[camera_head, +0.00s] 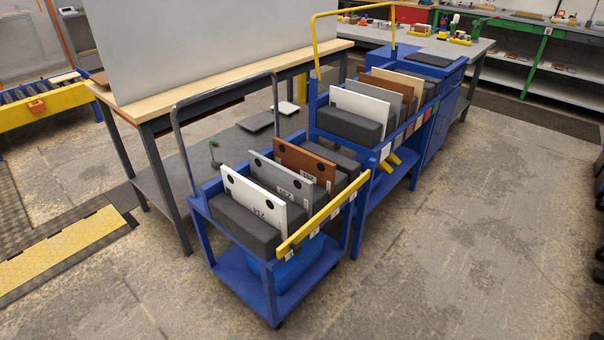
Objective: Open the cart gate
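A blue cart (228,244) with a grey upright handle stands in the middle of the view. A yellow bar, which looks like its gate (325,212), runs along the cart's upper right side, from the near corner to the far one. White labels sit below the bar. The cart holds a white board (250,198), a grey board (279,178) and a brown board (306,168), standing upright between dark grey blocks. Neither of my grippers is in view.
A second blue cart or rack (373,168) with a yellow handle and more upright boards stands just behind. A wooden-topped workbench (192,84) with a large grey panel stands to the left. The floor (450,240) at the right is clear.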

